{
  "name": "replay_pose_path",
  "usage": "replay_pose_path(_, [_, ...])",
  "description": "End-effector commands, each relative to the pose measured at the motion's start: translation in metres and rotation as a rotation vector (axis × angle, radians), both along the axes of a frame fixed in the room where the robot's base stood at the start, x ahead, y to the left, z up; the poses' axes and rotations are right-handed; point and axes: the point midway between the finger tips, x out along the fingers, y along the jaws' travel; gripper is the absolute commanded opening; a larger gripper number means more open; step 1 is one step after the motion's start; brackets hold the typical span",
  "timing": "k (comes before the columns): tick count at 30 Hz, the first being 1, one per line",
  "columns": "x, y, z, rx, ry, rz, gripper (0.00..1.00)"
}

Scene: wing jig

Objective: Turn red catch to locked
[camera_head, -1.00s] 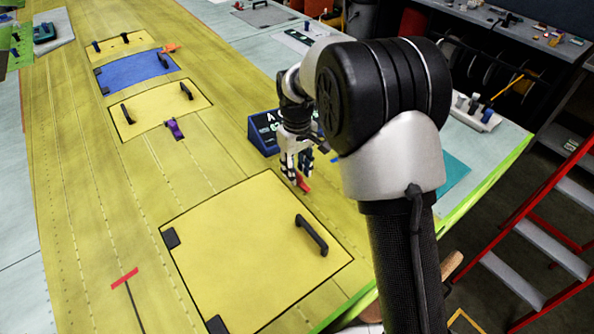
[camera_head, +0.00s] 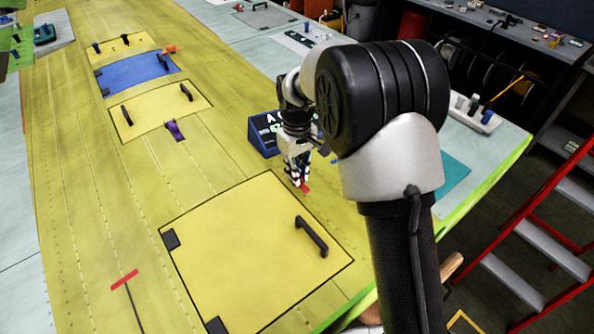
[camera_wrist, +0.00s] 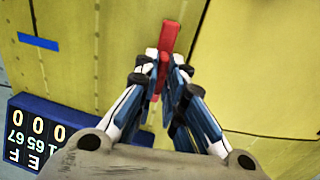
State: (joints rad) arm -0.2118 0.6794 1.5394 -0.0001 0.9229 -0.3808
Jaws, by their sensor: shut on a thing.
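The red catch (camera_wrist: 170,38) is a small red bar on the yellow wing panel surface. In the wrist view it runs from between my fingertips toward the top of the picture. My gripper (camera_wrist: 163,68) is shut on it, one finger on each side. In the head view my gripper (camera_head: 299,181) points down at the wing, and only a small end of the red catch (camera_head: 305,188) shows beside the fingertips. The part of the catch between the fingers is mostly hidden.
A dark blue box with white characters (camera_head: 262,134) stands just behind my gripper; it also shows in the wrist view (camera_wrist: 28,130). A large yellow hatch (camera_head: 240,262) with a black handle (camera_head: 311,237) lies in front. A purple catch (camera_head: 174,129) sits farther left.

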Motion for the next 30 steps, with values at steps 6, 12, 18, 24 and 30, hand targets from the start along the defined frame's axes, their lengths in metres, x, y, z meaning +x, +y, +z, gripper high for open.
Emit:
replay_pose_path(6, [0.0001,0.0001,0.0004,0.0,0.0,-0.012,0.0])
replay_pose_path(12, [0.0,0.0002,0.0007,0.0,0.0,-0.078,0.0])
replay_pose_path(18, [0.0,0.0007,0.001,0.0,0.0,-0.217,0.0])
replay_pose_path(24, [-0.0001,0.0012,0.0011,0.001,-0.001,-0.403,0.0])
replay_pose_path(30, [-0.0002,0.0018,0.0012,0.0,0.0,-0.593,0.0])
